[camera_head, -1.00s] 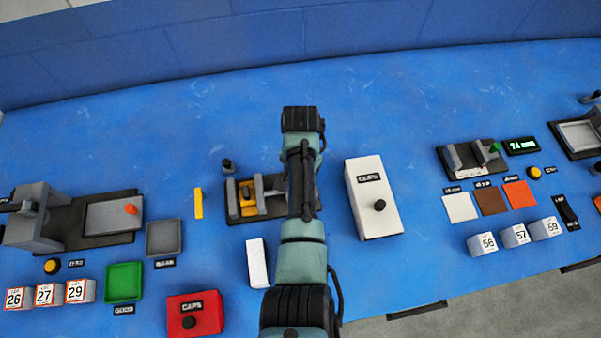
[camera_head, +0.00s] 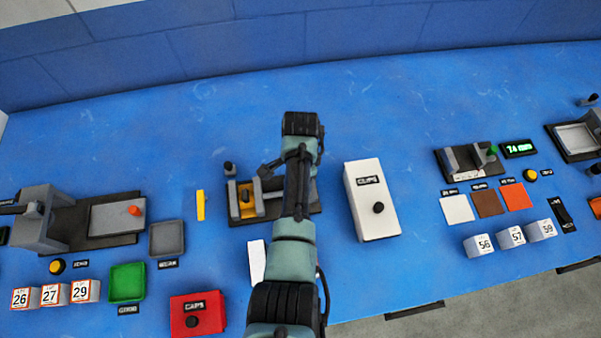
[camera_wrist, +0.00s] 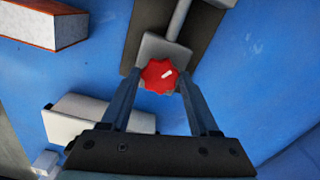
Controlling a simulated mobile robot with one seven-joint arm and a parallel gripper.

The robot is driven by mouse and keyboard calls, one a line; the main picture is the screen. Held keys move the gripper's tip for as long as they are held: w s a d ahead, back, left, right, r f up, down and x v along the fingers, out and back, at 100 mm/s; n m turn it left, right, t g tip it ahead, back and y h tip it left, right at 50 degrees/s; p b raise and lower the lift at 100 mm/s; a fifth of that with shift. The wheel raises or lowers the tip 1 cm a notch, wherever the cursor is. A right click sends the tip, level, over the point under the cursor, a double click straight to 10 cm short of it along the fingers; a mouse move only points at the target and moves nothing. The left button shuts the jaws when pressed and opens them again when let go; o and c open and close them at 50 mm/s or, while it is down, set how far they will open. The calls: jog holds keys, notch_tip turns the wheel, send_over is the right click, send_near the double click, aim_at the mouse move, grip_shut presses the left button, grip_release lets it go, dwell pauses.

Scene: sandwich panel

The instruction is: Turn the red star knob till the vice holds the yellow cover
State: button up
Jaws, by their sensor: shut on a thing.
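The vice (camera_head: 259,198) stands on a dark base near the middle of the bench in the head view. The yellow cover (camera_head: 246,196) sits between its grey jaws; I cannot tell whether both jaws touch it. My gripper (camera_wrist: 160,82) is shut on the knob, one finger on each side. My arm hides the knob and the right end of the vice in the head view.
A white caps box (camera_head: 371,205) stands right of the vice. A yellow strip (camera_head: 200,205) lies to its left and a white block (camera_head: 257,262) in front. A red caps box (camera_head: 198,314) is at the front edge. The bench behind the vice is clear.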

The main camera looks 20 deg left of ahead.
jog(key=shift+w+r, duration=0.1)
jog(key=shift+w, duration=0.05)
jog(key=o, duration=1.1)
jog(key=shift+o, duration=1.3)
notch_tip(320, 180, up, 13)
